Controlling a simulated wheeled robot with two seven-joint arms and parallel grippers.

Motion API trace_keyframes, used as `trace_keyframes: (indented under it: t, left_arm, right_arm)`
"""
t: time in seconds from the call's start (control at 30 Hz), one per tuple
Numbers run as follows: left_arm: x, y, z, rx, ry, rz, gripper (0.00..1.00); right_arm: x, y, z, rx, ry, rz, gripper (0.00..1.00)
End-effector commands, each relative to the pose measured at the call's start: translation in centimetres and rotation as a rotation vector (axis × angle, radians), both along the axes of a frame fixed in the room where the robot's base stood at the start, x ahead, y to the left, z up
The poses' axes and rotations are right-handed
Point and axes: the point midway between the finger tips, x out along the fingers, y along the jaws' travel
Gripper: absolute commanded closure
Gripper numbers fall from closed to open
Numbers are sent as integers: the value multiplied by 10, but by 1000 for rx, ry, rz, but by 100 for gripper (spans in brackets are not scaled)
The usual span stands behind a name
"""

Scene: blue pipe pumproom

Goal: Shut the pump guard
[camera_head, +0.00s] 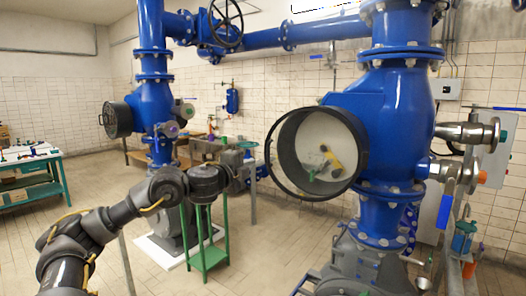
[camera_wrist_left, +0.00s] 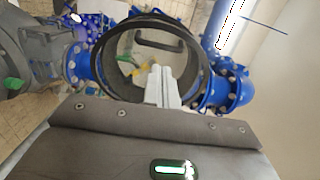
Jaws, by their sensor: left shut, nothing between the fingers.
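The pump guard (camera_head: 275,178) is a dark round rim at the front of the large blue pump (camera_head: 398,110). Its round mouth shows a pale inside with yellow and dark parts. In the wrist view the dark ring (camera_wrist_left: 105,62) fills the upper middle, with a dark bar handle (camera_wrist_left: 160,41) across its upper part. My left gripper (camera_head: 246,164) is left of the guard in the head view. Its pale fingers are shut and empty, and they overlap the ring's lower right in the wrist view (camera_wrist_left: 163,80). I cannot tell whether they touch it. My right gripper is out of view.
A green stand (camera_head: 206,258) is below my left forearm. A second blue pump (camera_head: 152,105) with a dark round front stands behind at left. A workbench (camera_head: 32,160) is at far left. Pipes and valves (camera_head: 470,132) crowd the right. Tiled floor at left is open.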

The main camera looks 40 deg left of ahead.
Motion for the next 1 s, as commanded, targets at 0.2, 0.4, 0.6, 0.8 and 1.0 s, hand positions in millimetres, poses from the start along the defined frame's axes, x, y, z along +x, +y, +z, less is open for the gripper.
trace_keyframes:
  t: [0.2,0.4,0.6,0.8,1.0]
  left_arm:
    - [44,9,4,-7,-1,0,100]
    - [71,15,3,-3,-1,1,100]
    - [83,18,1,-1,0,-1,100]
    - [84,18,0,0,-1,0,100]
    - [85,19,0,0,0,-2,100]
  right_arm:
    - [0,0,24,0,0,0,53]
    - [0,0,36,0,-1,0,53]
    - [0,0,40,0,-1,0,53]
    - [0,0,40,0,-1,0,53]
    - [0,0,40,0,-1,1,53]
